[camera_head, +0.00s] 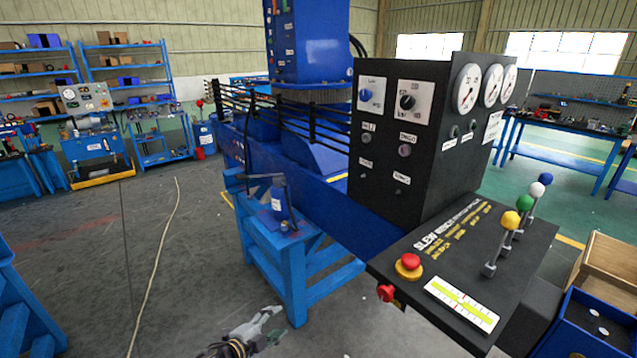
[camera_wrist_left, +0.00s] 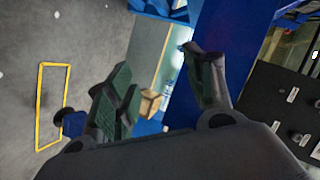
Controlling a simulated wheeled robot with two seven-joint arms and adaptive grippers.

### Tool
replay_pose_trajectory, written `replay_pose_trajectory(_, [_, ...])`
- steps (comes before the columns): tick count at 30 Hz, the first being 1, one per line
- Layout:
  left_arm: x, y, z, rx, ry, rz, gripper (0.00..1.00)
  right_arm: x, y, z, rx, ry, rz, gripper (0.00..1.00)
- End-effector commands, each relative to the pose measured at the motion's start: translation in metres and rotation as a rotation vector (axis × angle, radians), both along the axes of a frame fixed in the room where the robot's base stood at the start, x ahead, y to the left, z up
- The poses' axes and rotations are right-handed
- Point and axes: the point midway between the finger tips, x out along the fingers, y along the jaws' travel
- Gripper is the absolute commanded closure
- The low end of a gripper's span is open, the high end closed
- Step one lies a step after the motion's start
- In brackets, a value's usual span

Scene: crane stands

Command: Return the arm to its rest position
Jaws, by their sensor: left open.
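My left gripper (camera_head: 268,325) shows at the bottom of the head view, low over the grey floor and in front of the blue stand. In the left wrist view the two fingers of the left gripper (camera_wrist_left: 165,85) stand wide apart with nothing between them. The gripper is open and apart from the control console. My right gripper is in neither view.
A black control console (camera_head: 415,140) with gauges, coloured levers and a red button (camera_head: 410,260) stands at the right. A blue bin (camera_head: 590,325) is at bottom right. The floor at left is mostly clear, with a cable (camera_head: 158,255).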

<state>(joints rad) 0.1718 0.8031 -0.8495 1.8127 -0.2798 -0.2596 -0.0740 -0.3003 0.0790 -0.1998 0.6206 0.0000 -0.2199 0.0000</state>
Motion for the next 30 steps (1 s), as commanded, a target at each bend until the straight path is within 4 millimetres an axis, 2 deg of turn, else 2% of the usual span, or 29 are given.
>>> replay_pose_trajectory(3, [0.019, 0.034, -0.028, -0.005, 0.049, 0.083, 0.47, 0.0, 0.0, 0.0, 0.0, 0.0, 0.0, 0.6])
replay_pose_trajectory(7, [0.033, 0.071, -0.059, -0.015, 0.102, 0.173, 0.47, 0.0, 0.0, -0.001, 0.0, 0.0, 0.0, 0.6])
replay_pose_trajectory(12, [0.042, 0.118, -0.1, -0.034, 0.173, 0.293, 0.47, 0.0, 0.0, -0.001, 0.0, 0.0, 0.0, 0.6])
replay_pose_trajectory(16, [0.042, 0.154, -0.134, -0.051, 0.229, 0.387, 0.47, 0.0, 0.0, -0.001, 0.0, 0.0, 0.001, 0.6])
replay_pose_trajectory(23, [0.022, 0.212, -0.199, -0.082, 0.338, 0.553, 0.47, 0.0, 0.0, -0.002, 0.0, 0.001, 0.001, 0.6])
replay_pose_trajectory(26, [0.005, 0.234, -0.229, -0.096, 0.39, 0.626, 0.47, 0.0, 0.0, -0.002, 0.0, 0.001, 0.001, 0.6])
replay_pose_trajectory(30, [-0.027, 0.261, -0.273, -0.113, 0.467, 0.728, 0.47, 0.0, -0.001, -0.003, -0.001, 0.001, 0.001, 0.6])
